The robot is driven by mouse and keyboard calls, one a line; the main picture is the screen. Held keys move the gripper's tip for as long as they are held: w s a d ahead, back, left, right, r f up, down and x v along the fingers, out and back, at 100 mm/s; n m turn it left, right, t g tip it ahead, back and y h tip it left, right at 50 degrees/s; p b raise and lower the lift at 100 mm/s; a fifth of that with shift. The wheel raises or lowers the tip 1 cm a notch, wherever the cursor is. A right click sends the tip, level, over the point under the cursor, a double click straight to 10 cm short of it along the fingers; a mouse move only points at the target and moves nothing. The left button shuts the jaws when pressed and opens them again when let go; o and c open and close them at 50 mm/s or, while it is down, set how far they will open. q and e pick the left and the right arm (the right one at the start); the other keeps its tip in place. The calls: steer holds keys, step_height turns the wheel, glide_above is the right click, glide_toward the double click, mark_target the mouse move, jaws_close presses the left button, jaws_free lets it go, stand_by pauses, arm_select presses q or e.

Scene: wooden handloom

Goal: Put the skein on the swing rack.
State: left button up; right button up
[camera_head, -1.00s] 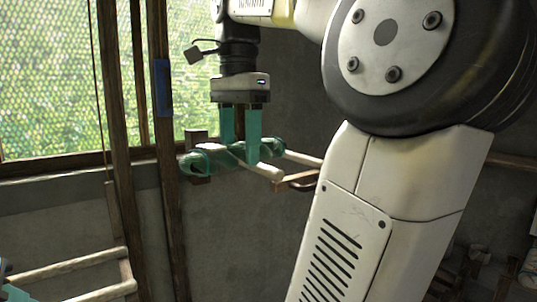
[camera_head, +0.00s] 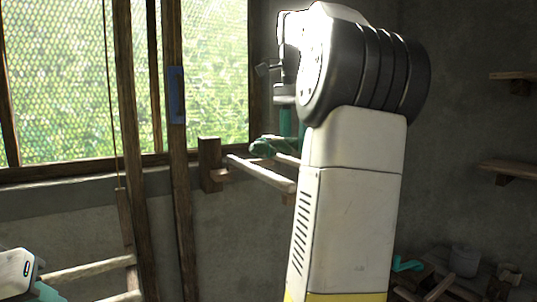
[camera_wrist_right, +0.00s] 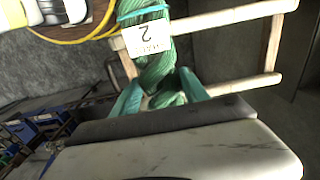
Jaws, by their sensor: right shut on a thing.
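The green skein (camera_head: 270,147) is by the pale rods of the swing rack (camera_head: 262,172) on the back wall. My right gripper (camera_head: 288,125) is shut on it from above, partly hidden behind my right arm. In the right wrist view the skein (camera_wrist_right: 152,68), with a white tag marked 2, lies between the teal fingers (camera_wrist_right: 160,93). It crosses in front of the rack's upper rod (camera_wrist_right: 225,17); I cannot tell whether it rests on the rods. My left gripper (camera_head: 45,292) shows only in part at the lower left; its jaws are cut off.
A wooden post with a blue patch (camera_head: 176,95) stands left of the rack, before the mesh window (camera_head: 70,80). A ladder-like wooden frame (camera_head: 90,270) is at lower left. Shelves (camera_head: 510,170) are on the right wall, with pots (camera_head: 465,260) below.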

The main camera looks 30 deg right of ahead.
mark_target(296, 136)
steer(key=shift+w+d, duration=0.3)
steer(key=shift+f, duration=1.8)
steer(key=o, duration=1.5)
steer(key=shift+f, duration=0.1)
steer(key=shift+r, duration=3.9)
